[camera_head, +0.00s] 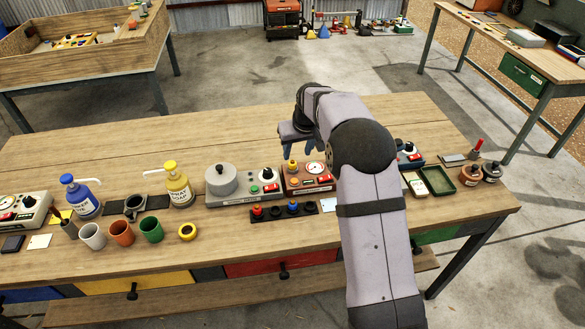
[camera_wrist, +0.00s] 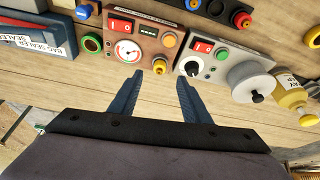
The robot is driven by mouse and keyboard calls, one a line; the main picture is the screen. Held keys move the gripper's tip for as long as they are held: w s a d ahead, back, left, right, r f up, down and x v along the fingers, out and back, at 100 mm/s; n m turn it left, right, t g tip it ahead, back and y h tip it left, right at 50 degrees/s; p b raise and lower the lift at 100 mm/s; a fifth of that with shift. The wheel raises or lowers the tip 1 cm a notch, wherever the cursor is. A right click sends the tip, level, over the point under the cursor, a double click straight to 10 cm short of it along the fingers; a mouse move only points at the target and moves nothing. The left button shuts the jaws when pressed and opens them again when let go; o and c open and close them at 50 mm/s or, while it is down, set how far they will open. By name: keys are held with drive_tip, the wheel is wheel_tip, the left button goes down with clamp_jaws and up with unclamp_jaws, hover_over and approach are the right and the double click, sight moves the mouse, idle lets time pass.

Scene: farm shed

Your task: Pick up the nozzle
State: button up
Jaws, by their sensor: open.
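My gripper (camera_head: 313,149) is open and empty above the back part of the workbench. In the wrist view its two blue fingers (camera_wrist: 160,77) are apart, with bare wood between them. I cannot tell for certain which thing is the nozzle. Small red and blue pieces stand in a black rack (camera_head: 283,213) at the bench's front; it also shows at the top of the wrist view. My gripper is behind the rack and touches none of these.
A brown gauge box (camera_head: 306,183) and a grey box with a round pot (camera_head: 221,180) stand near my gripper. Yellow (camera_head: 179,186) and blue (camera_head: 82,197) soap bottles, several cups and a yellow ring (camera_head: 187,231) are left. A green tray (camera_head: 437,181) is right. The bench's back is clear.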

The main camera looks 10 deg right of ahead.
sight(293, 161)
drive_tip(key=shift+w+r+p+x, duration=0.1)
drive_tip(key=shift+w+p+x, duration=0.1)
drive_tip(key=shift+p+x, duration=0.9)
drive_tip(key=shift+w+r+p+x, duration=0.1)
drive_tip(key=shift+w+p+x, duration=0.2)
drive_tip(key=shift+x, duration=1.35)
drive_tip(key=shift+w+p+x, duration=0.1)
drive_tip(key=shift+p+x, duration=0.7)
drive_tip(key=shift+x, duration=0.6)
drive_tip(key=shift+a, duration=0.1)
clamp_jaws()
